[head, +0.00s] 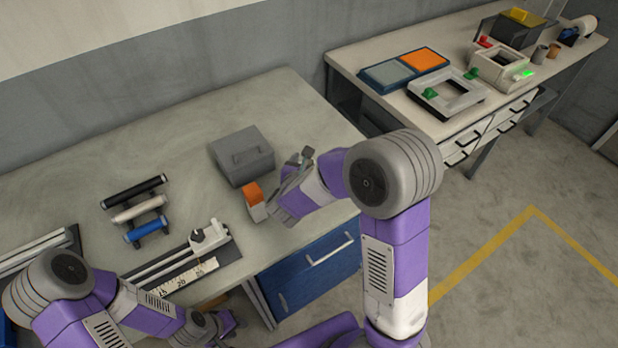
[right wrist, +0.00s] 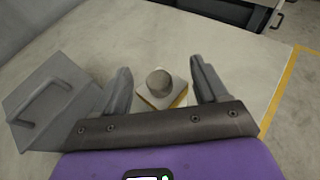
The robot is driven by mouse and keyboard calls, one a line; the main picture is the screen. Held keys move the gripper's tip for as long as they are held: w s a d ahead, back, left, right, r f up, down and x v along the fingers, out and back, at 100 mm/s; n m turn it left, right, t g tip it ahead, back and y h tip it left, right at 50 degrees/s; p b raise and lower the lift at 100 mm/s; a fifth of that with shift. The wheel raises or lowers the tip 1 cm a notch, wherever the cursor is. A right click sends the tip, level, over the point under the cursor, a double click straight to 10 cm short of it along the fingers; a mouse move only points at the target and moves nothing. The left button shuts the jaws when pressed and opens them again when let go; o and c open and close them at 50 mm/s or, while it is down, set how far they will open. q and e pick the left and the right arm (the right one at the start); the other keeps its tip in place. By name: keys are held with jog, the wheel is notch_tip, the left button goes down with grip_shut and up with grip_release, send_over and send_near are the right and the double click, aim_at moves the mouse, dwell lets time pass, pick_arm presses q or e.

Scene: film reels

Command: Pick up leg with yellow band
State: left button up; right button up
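In the right wrist view, a small leg (right wrist: 160,84) with a round grey knob on a pale square base stands on the worktable. A yellow band shows along the base's lower edge. My right gripper (right wrist: 160,88) is open, with one finger on each side of the leg and visible gaps to both. In the head view my right gripper (head: 297,172) is over the table's right part, and its hand and arm hide most of the leg there. My left gripper (head: 222,322) is low at the table's front edge; its finger opening is unclear.
A grey box with a handle (head: 242,155) stands left of my right gripper, and an orange-topped white block (head: 255,201) is close to it. Rollers (head: 140,208) and a ruler rig (head: 190,262) lie further left. The table's back middle is clear.

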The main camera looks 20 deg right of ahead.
jog(key=c, duration=1.2)
grip_shut()
jog(key=shift+r, duration=0.15)
